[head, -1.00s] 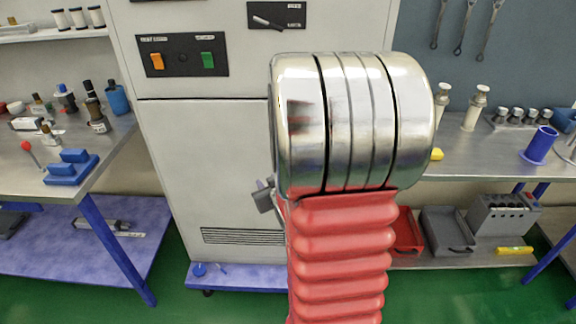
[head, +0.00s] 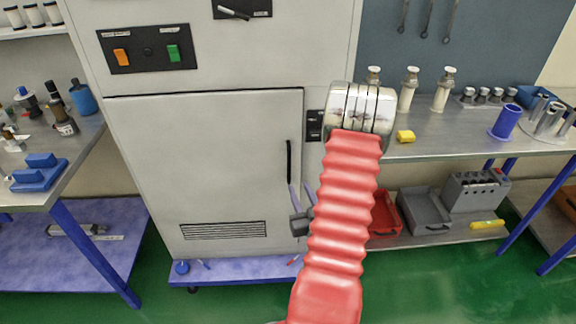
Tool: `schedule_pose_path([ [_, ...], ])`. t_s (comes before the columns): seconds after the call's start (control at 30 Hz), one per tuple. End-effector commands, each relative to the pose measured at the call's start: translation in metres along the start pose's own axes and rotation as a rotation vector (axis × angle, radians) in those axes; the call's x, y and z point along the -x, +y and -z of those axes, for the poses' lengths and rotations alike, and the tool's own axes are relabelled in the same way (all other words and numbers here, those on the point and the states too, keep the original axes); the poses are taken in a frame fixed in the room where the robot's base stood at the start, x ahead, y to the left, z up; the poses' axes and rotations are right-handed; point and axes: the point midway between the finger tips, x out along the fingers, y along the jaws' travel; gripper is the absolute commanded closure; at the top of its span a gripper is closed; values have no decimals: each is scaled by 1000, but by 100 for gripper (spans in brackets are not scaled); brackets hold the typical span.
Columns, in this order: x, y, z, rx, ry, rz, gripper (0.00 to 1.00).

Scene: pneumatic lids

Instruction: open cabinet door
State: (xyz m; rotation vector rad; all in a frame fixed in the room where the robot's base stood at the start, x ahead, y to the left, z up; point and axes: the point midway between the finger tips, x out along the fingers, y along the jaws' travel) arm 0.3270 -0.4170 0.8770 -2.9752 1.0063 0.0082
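The cabinet door (head: 200,160) is a pale grey panel with a vent near its bottom, and it looks closed. Its black vertical handle (head: 289,160) is at the door's right edge. My gripper (head: 300,188) is small in view, just below and right of the handle, with its two fingers pointing up and a gap between them. The left fingertip appears close to the handle's lower end; I cannot tell whether they touch. Nothing shows between the fingers. My red arm hides what lies right of the gripper.
A control panel (head: 148,48) with orange and green switches is above the door. A workbench (head: 85,150) stands left, and a metal bench (head: 450,135) with bottles and a blue cup stands right. Red (head: 385,212) and grey bins sit on its lower shelf. Green floor lies in front.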

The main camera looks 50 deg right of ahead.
Motion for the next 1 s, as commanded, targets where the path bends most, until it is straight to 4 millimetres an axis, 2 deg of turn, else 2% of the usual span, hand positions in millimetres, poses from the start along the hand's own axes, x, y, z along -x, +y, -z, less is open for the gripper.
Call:
schedule_pose_path([
  [0.37, 1, 1, 0, -3, 6, -3, 71],
  [0.53, -7, 1, 0, -2, 6, -2, 71],
  [0.67, -22, 1, 1, -1, 7, 0, 71],
  [1.0, -73, 1, 1, -1, 7, 0, 71],
])
